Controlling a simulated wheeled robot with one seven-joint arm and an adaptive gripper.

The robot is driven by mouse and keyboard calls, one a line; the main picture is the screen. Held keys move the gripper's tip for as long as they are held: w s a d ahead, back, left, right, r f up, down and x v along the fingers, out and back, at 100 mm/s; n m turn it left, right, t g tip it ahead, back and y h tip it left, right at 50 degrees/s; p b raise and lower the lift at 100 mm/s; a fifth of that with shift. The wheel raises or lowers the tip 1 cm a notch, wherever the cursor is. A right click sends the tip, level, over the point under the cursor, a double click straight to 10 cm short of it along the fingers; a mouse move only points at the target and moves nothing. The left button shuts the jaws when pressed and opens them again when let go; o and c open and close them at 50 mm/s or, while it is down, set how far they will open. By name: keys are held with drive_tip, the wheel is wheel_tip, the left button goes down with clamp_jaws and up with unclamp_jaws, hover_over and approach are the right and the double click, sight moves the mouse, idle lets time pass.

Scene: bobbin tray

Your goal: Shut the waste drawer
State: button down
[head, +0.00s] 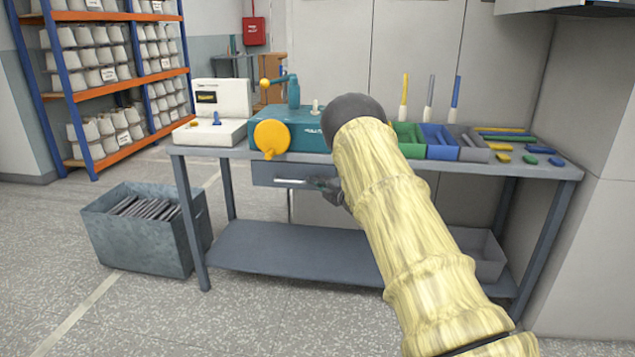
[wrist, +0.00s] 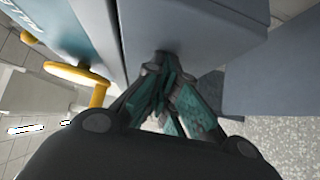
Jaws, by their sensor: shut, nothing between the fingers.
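The waste drawer (head: 265,173) is a grey-blue drawer under the left part of the bench top, with a pale bar handle on its front. It looks close in under the bench; I cannot tell whether it is fully shut. In the wrist view its grey front (wrist: 205,28) fills the upper middle. My gripper (head: 322,184) is at the right part of the drawer front, partly hidden by my arm. In the wrist view the fingers are together and empty, with their tips (wrist: 162,58) at the drawer front, touching or very near it.
The bench (head: 540,172) carries a teal machine (head: 310,128) with a yellow handwheel (head: 271,138) just above the drawer, a white device (head: 222,98) and coloured trays (head: 440,142). A grey bin (head: 140,240) stands on the floor at left. The floor in front is clear.

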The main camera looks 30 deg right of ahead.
drive_tip(key=s+a+p, duration=0.2)
drive_tip(key=s, duration=1.1)
drive_tip(key=shift+a, duration=0.2)
